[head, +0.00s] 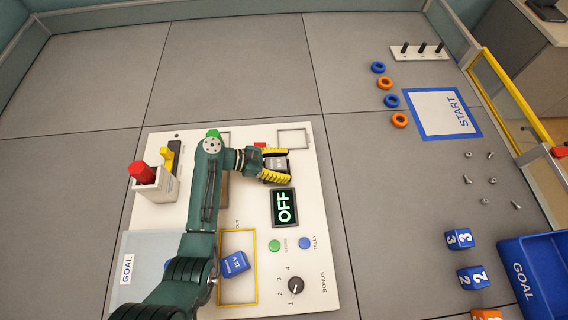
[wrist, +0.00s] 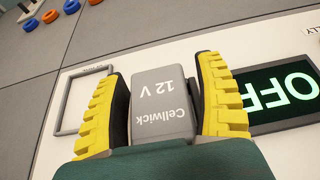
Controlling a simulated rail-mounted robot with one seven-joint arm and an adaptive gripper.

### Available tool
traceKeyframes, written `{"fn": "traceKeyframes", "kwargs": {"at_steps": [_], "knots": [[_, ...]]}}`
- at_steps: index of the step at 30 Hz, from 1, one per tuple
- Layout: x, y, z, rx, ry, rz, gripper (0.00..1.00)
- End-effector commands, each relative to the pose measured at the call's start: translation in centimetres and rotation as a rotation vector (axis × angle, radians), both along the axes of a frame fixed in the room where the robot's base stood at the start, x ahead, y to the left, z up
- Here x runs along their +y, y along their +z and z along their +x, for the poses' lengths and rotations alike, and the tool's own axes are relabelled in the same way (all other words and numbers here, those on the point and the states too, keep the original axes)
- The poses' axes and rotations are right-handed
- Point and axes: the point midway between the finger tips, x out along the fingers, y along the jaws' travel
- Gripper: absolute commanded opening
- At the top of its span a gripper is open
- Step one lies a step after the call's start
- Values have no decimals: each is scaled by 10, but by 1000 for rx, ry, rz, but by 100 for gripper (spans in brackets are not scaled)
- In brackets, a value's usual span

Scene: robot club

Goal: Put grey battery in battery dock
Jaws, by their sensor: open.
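The grey battery (wrist: 162,105), marked "Cellwick 12 V", stands between the two yellow fingers of my gripper (wrist: 165,100) in the wrist view. In the head view the grey battery (head: 275,163) shows between the fingers of my gripper (head: 274,165), on the upper part of the white board. My gripper is open with a finger on each side of the battery. The battery's lower part is hidden, so I cannot tell what it rests in. No part is clearly labelled as the battery dock.
An empty grey square outline (head: 294,138) lies just beyond my gripper. The display (head: 285,207) reads OFF.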

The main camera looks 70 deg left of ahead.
Motion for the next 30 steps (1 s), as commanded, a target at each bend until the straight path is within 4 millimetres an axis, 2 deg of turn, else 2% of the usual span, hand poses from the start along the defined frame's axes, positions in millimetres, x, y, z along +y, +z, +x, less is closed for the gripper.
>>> {"fn": "traceKeyframes", "kwargs": {"at_steps": [5,8,15,21,30], "knots": [[1,6,-2,0,1,0,70],[6,13,-19,0,5,2,70],[19,36,-74,0,5,1,70],[25,48,-103,0,2,0,70],[25,49,-108,0,0,0,70]]}}
